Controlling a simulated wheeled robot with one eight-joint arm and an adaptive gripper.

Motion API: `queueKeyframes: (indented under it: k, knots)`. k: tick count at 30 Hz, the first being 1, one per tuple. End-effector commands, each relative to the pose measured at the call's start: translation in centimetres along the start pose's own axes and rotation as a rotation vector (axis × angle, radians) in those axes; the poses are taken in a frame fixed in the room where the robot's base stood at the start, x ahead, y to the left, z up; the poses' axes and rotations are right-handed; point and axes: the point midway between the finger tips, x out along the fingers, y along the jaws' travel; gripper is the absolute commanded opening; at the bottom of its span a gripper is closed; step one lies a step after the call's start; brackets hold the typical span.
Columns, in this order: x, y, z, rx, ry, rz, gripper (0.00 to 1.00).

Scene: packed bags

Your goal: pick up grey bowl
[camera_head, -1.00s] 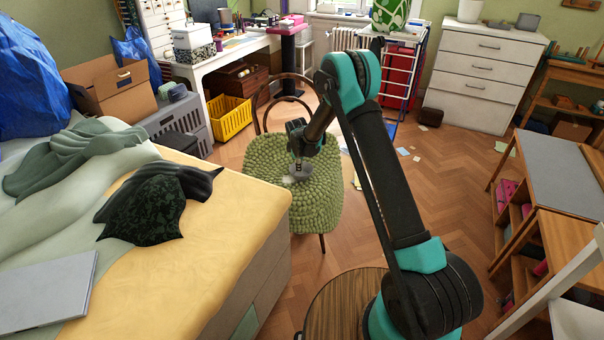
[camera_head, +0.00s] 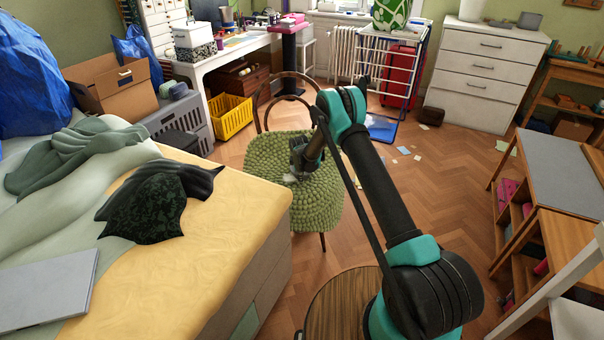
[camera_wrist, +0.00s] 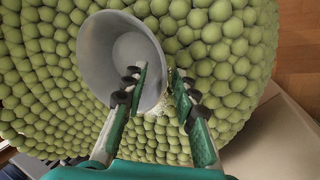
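The grey bowl (camera_wrist: 100,45) rests on the bumpy green seat of a chair, its inside facing my wrist camera. My gripper (camera_wrist: 160,74) is open at the bowl's right rim in the wrist view. One finger overlaps the bowl's inside, and the other is outside, over the green seat. The rim shows between the fingers; I cannot tell whether either finger touches it. In the head view my gripper (camera_head: 298,174) is low over the chair seat, and the bowl is mostly hidden there.
The green chair (camera_head: 318,205) has a curved wooden back. A bed (camera_head: 225,225) with a yellow cover stands close on its left. A small round wooden table (camera_head: 330,310) is in front. Open wooden floor lies right of the chair.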

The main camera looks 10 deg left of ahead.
Motion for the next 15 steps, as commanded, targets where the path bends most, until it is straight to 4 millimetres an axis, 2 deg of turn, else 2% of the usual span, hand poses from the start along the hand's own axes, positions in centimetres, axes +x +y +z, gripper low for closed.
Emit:
queueKeyframes:
  k: [3, 11, 15]
  knots:
    - [0.84, 0.0, 0.01, 0.0, 0.0, 0.0, 0.28]
    - [0.99, -0.01, 0.02, 0.0, 0.0, 0.0, 0.28]
    - [0.97, 0.0, 0.02, 0.0, 0.0, 0.0, 0.11]
